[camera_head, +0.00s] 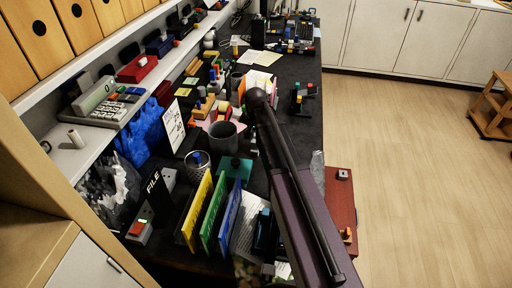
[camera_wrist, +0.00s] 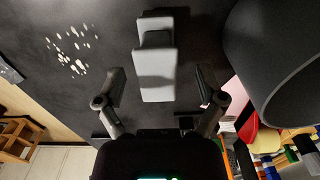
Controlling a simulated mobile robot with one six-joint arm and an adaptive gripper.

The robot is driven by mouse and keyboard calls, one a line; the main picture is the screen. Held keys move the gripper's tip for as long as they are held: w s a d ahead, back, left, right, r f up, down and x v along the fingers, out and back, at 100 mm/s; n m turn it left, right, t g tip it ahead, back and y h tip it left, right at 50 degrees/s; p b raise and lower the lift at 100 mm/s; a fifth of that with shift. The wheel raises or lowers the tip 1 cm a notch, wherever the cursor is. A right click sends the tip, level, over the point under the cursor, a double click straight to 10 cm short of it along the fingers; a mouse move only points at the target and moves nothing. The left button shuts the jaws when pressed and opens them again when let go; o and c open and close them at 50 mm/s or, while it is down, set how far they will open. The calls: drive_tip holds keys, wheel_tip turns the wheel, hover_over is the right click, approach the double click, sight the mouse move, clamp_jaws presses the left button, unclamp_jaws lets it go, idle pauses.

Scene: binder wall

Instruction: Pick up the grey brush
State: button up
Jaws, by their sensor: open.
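A light grey, block-shaped thing with a dark narrow middle, which looks like the grey brush (camera_wrist: 158,66), lies on the dark desk in the wrist view. My gripper (camera_wrist: 161,84) is open, with one finger on each side of the brush's near end. A gap shows between each finger and the brush, so nothing is held. In the head view my arm covers this part of the desk, and I cannot make out the brush or my fingertips there.
A dark grey cup (camera_wrist: 272,55) stands close on the right in the wrist view; the head view shows it too (camera_head: 222,136). White flecks (camera_wrist: 70,50) mark bare desk at left. Upright coloured folders (camera_head: 212,215) and a red-brown box (camera_head: 341,200) are near the front.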

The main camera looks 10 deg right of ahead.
drive_tip(key=shift+d+f+b, duration=0.1)
drive_tip(key=shift+f+b, duration=1.7)
drive_tip(key=shift+f, duration=0.25)
clamp_jaws()
drive_tip(key=shift+r, duration=0.2)
wheel_tip(320, 180, up, 10)
drive_tip(key=p, duration=1)
drive_tip(key=shift+f, duration=0.15)
